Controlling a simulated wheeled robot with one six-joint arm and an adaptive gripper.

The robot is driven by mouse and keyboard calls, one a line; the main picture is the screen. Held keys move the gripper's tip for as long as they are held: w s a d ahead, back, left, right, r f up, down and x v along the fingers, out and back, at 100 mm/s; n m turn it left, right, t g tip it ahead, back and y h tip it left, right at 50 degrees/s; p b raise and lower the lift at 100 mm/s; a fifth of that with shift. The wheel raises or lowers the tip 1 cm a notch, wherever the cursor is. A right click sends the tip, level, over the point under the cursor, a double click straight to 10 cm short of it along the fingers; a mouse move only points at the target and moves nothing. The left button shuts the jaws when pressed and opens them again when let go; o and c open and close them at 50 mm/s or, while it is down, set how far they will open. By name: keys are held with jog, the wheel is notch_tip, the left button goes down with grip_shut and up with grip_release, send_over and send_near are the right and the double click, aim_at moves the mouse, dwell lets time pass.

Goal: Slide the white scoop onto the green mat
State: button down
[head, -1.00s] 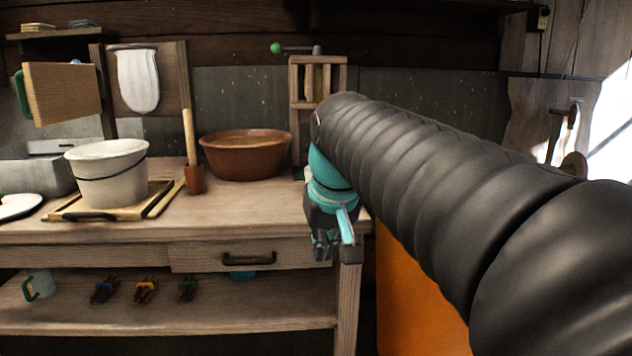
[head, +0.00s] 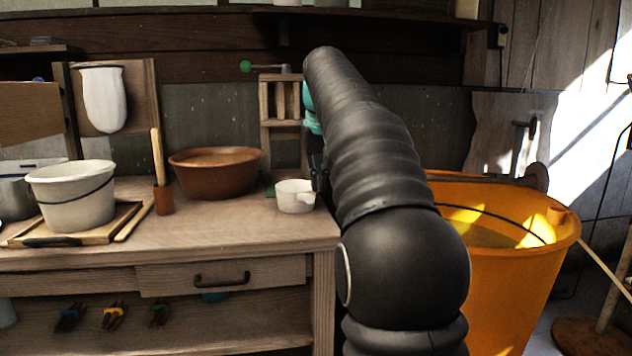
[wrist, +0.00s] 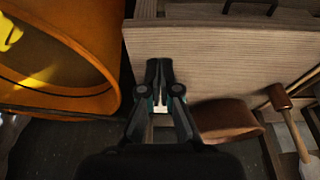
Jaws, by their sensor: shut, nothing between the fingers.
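The white scoop (head: 295,196) sits on the bench top near its right end in the head view. A small piece of green (head: 270,191), likely the green mat, shows at the scoop's far left side; the rest is hidden. My gripper (head: 318,175) is shut and empty, pointing down close to the right side of the scoop; I cannot tell whether it touches. In the wrist view my gripper's fingers (wrist: 158,66) are together over the bench top. A small white patch (wrist: 160,106), perhaps the scoop, shows between the finger links.
A brown bowl (head: 216,174) stands left of the scoop, with a wooden rack (head: 281,100) behind. A white bucket (head: 74,198) is farther left. A large orange tub (head: 510,265) stands right of the bench. Bare bench top lies in front of the scoop.

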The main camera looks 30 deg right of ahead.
jog(key=shift+w+d+f+b, duration=0.1)
jog(key=shift+w+d+f, duration=0.15)
jog(key=shift+w+f, duration=0.85)
jog(key=shift+w+d+f+b, duration=0.1)
jog(key=shift+w+d+f, duration=0.15)
jog(key=shift+w+f, duration=0.85)
jog(key=shift+w+d+f+b, duration=0.1)
jog(key=shift+w+d+f, duration=0.15)
jog(key=shift+w+f, duration=0.85)
jog(key=shift+s+f, duration=0.3)
